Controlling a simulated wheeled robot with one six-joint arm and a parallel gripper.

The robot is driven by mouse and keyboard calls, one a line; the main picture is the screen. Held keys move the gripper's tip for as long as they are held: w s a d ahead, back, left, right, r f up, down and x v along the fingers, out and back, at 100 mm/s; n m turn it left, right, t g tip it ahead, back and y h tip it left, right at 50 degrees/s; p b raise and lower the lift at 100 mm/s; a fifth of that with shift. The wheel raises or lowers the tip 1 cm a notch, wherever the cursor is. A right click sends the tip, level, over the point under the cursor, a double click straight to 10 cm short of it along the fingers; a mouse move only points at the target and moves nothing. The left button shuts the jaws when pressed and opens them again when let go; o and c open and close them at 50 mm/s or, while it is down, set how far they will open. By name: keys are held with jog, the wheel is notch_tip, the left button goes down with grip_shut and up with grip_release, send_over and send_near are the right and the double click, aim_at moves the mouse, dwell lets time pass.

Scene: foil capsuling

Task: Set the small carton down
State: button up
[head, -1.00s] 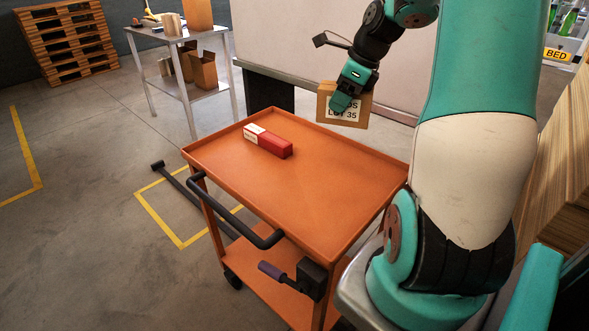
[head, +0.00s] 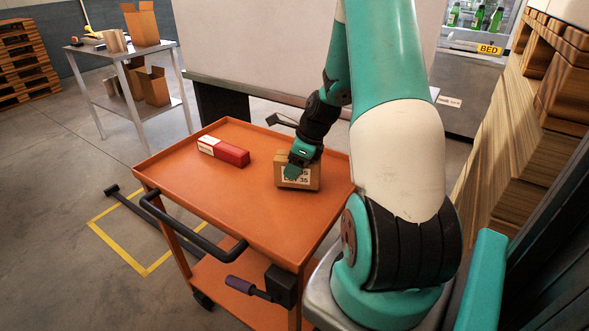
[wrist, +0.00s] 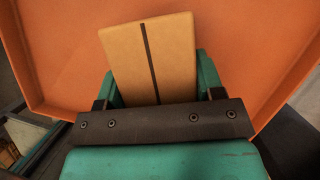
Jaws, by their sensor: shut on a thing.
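The small carton (head: 312,177) is a brown box with a white lot label, at the right part of the orange cart's top tray (head: 230,207). My gripper (head: 298,171) is shut on it from above, one teal finger across the label. The carton looks upright and at or very near the tray surface; I cannot tell whether its underside touches. In the wrist view the carton's top (wrist: 170,55), with a dark tape stripe, sits between my gripper's fingers (wrist: 155,85), with orange tray around it.
A red and white box (head: 223,151) lies on the tray, left of the carton. The tray has a raised rim and a black handle (head: 190,228) at the front. The tray's front middle is clear. A metal table (head: 120,52) with cartons stands at the back left.

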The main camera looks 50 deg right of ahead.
jog(key=shift+f, duration=0.7)
jog(key=o, duration=1)
jog(key=shift+f, duration=0.15)
jog(key=shift+o, duration=0.2)
